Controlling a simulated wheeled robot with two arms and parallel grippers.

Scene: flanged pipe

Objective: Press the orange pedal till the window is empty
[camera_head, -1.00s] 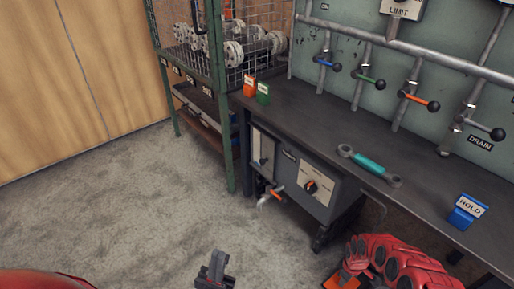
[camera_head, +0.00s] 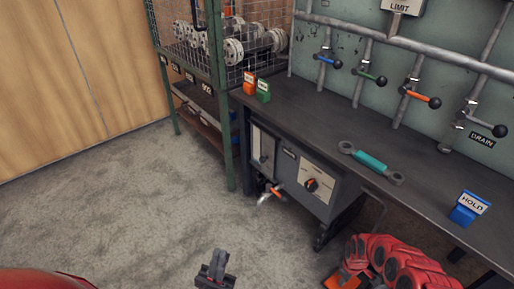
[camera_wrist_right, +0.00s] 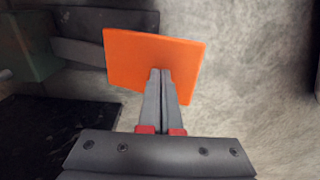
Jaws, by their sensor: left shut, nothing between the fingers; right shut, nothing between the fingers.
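The orange pedal (camera_wrist_right: 150,55) is a flat plate in the right wrist view. My right gripper (camera_wrist_right: 160,72) is shut and empty, with its fingertips over the lower middle of the plate. I cannot tell how hard they press or whether the pedal is down. In the head view a bit of orange pedal (camera_head: 333,282) shows at the bottom edge, mostly hidden by my red right arm, and the right fingers are hidden. My left gripper (camera_head: 217,262) is shut and empty above the floor, apart from everything. I cannot make out the window in these frames.
The dark workbench (camera_head: 315,125) holds a teal-handled wrench (camera_head: 371,161), a blue HOLD block (camera_head: 468,209) and orange and green blocks. A grey box with an orange knob (camera_head: 312,185) sits below. A wire rack (camera_head: 215,70) stands behind. The floor at left is clear.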

